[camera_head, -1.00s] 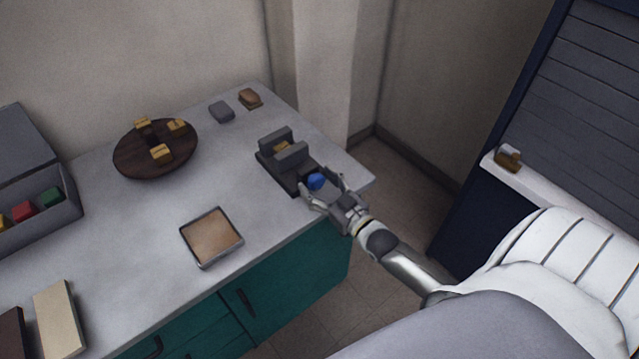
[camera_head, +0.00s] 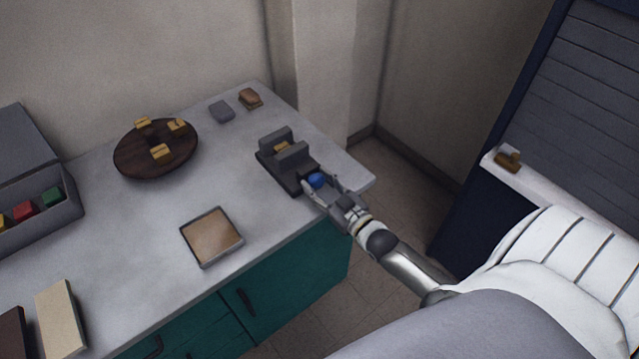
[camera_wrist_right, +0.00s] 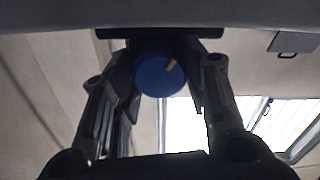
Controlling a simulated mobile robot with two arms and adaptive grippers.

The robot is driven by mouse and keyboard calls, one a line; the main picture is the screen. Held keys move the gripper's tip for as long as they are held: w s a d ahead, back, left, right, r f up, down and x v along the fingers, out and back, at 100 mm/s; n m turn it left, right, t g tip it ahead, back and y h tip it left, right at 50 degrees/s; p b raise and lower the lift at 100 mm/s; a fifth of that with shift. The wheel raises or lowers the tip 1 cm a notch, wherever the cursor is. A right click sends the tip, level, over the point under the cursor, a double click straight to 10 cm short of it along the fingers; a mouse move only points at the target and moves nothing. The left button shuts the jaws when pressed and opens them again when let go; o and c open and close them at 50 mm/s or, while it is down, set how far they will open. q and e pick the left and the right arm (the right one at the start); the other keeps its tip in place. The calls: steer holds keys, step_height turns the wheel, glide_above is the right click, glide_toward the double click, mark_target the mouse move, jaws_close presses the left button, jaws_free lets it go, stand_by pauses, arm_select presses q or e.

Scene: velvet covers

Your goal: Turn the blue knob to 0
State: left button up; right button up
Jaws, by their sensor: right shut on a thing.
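The blue knob (camera_head: 317,180) sits on the front end of a dark grey vise-like device (camera_head: 291,153) near the counter's right corner. In the right wrist view the knob's round face (camera_wrist_right: 160,76) shows a yellowish pointer mark towards its upper right. No number scale can be read. My right gripper (camera_head: 324,186) is at the knob with its fingers on either side, shut on it; the fingers also show in the right wrist view (camera_wrist_right: 165,88). My left gripper is not in view.
A dark round board (camera_head: 155,165) with several yellow blocks, a shallow tray (camera_head: 239,246), a grey box (camera_head: 70,206) with coloured blocks and two small blocks at the back share the counter. The counter around the tray is clear.

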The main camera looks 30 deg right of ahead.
steer(key=n, duration=0.5)
steer(key=shift+p, duration=0.3)
steer(key=n, duration=0.4)
steer(key=shift+f+n, duration=0.1)
steer(key=shift+n, duration=0.2)
steer(key=n+b, duration=0.2)
steer(key=n, duration=0.3)
steer(key=shift+f, duration=0.1)
steer(key=n+b, duration=0.2)
steer(key=n, duration=0.3)
steer(key=shift+a+n, duration=0.1)
steer(key=shift+n, duration=0.2)
steer(key=o, duration=1)
steer(key=shift+o, duration=0.2)
steer(key=shift+s, duration=0.1)
